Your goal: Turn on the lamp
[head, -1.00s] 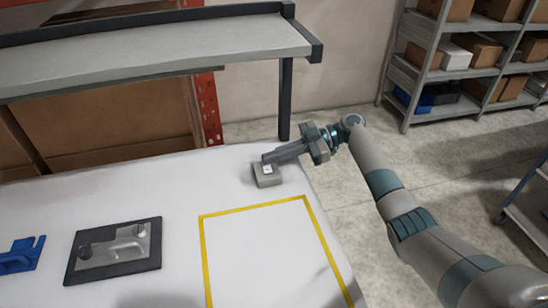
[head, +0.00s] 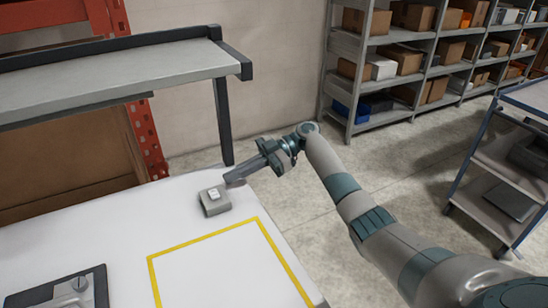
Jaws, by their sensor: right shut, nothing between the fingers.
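A small grey box (head: 215,206) with a white button or switch (head: 214,193) on top sits on the white table, near its back right corner. My right gripper (head: 228,179) comes in from the right. Its fingers are shut and empty, with the tips just behind and to the right of the box. I cannot tell whether the tips touch the box's edge. The white switch is uncovered. No lamp is clearly visible. My left gripper is not in view.
A yellow outlined area (head: 205,268) lies on the table in front of the box. A dark plate (head: 62,291) with a metal part is at the lower left. A raised grey shelf (head: 115,82) with a dark post stands behind. A trolley (head: 500,165) and stocked racks are farther right.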

